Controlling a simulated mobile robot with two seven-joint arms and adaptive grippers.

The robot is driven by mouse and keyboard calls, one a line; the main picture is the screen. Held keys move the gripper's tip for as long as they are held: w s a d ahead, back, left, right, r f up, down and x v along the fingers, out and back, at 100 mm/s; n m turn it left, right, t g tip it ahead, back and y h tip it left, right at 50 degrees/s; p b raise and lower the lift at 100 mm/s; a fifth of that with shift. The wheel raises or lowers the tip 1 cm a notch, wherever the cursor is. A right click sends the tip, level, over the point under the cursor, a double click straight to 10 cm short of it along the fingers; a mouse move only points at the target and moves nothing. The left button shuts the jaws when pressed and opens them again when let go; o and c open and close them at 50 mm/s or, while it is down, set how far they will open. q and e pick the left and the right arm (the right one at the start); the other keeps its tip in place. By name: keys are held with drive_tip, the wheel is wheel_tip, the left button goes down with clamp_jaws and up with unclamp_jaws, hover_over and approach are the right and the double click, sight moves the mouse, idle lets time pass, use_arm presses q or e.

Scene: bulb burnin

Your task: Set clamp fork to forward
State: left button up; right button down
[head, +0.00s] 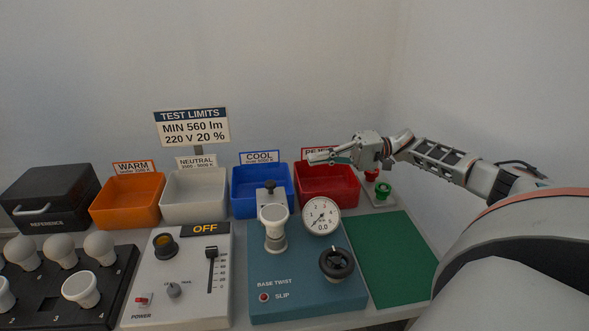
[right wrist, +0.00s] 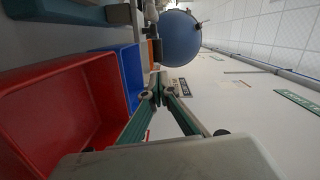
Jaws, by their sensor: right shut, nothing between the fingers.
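The blue base twist fixture (head: 300,290) stands on the bench at the middle. A white cup-shaped socket (head: 273,215) on a grey stem rises from it. Behind the cup is a grey upright with a dark knob (head: 270,187), which looks like the clamp; the fork itself and its setting are too small to tell. My right gripper (head: 314,157) is shut and empty above the red bin, behind and right of the clamp, apart from the fixture. In the right wrist view its closed fingertips (right wrist: 157,94) show beside the bins. My left gripper is out of view.
A round gauge (head: 321,216) and a black handwheel (head: 337,262) are on the fixture's right side. The red bin (head: 330,190) and blue bin (head: 255,195) stand behind. Red and green buttons (head: 383,188) are at the back right. The green mat (head: 390,260) is clear.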

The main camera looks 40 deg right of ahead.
sight(272, 198)
drive_tip(key=a, duration=0.3)
drive_tip(key=w+a+p, duration=0.1)
drive_tip(key=a, duration=0.3)
drive_tip(key=a+f+p, duration=0.1)
drive_tip(key=a, duration=0.3)
drive_tip(key=shift+w, duration=0.25)
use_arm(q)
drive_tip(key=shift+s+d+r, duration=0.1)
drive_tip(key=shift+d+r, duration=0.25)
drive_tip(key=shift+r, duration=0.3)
use_arm(e)
drive_tip(key=shift+s, duration=0.1)
